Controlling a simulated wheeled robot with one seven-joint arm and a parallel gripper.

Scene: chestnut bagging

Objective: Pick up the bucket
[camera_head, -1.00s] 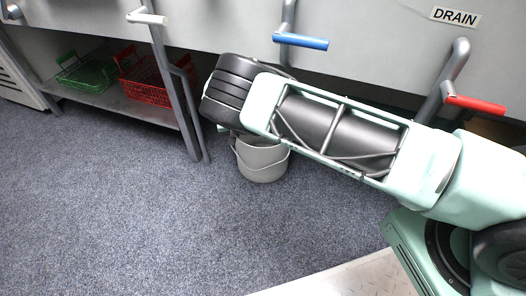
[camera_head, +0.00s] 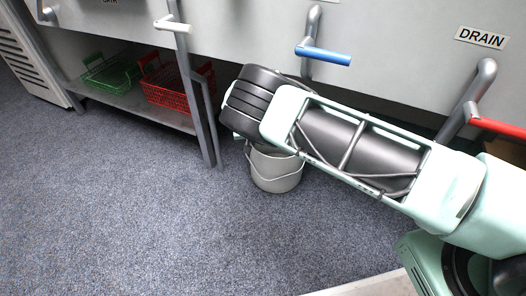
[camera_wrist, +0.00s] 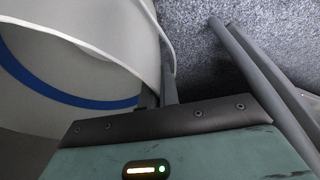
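The grey bucket (camera_head: 275,172) stands upright on the carpet under my arm. Its pale handle hangs across its front, and my wrist hides part of its top. In the wrist view the bucket (camera_wrist: 105,85) fills the left side, with its pale rim and a blue ring inside. My gripper (camera_wrist: 160,88) is at the rim. Its dark fingers lie close together with the bucket's wall between them, and they look shut on it. The fingertips are partly hidden by the rim.
A grey bench leg (camera_head: 207,125) stands just left of the bucket. A green basket (camera_head: 110,75) and a red basket (camera_head: 178,90) sit on the low shelf. Blue (camera_head: 323,54) and red (camera_head: 497,127) handles stick out above my arm. The carpet in front is clear.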

